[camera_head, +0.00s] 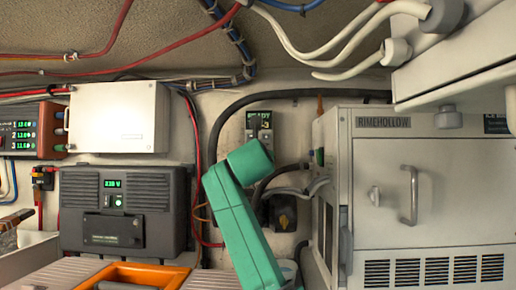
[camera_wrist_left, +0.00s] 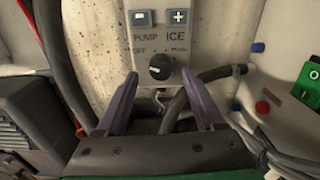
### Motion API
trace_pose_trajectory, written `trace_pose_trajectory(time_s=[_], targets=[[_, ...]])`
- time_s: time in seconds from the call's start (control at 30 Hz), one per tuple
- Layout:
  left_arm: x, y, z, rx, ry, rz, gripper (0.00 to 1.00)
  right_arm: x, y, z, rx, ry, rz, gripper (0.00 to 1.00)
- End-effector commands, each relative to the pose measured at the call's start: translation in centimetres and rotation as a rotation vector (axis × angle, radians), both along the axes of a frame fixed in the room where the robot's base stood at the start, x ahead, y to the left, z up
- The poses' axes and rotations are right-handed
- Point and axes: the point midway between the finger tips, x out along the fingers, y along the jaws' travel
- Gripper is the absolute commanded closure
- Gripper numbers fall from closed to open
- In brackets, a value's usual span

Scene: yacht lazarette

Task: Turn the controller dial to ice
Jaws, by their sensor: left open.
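A white cabinet marked RIMEHOLLOW (camera_head: 440,190) stands close on the right. A dark charger unit (camera_head: 123,200) is on the left wall. A black hose (camera_wrist_left: 225,73) runs right of the controller. An orange-handled case (camera_head: 140,274) lies at lower left.

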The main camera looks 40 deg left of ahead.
Motion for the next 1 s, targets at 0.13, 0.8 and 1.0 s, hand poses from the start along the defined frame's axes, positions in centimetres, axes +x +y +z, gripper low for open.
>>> trace_pose_trajectory(time_s=[0.13, 0.8, 1.0], targets=[[1.2, 0.9, 0.2, 0.001, -0.002, 0.000, 0.30, 0.7, 0.8, 1.1, 0.011, -0.012, -0.001, 1.00], [1.4, 1.0, -0.1, 0.007, 0.004, 0.001, 1.00, 0.2, 0.8, 0.7, 0.011, -0.004, 0.002, 1.00], [1.3, 1.0, -0.3, 0.048, 0.034, 0.001, 1.00, 0.2, 0.6, -0.1, 0.008, -0.002, 0.002, 1.00]])
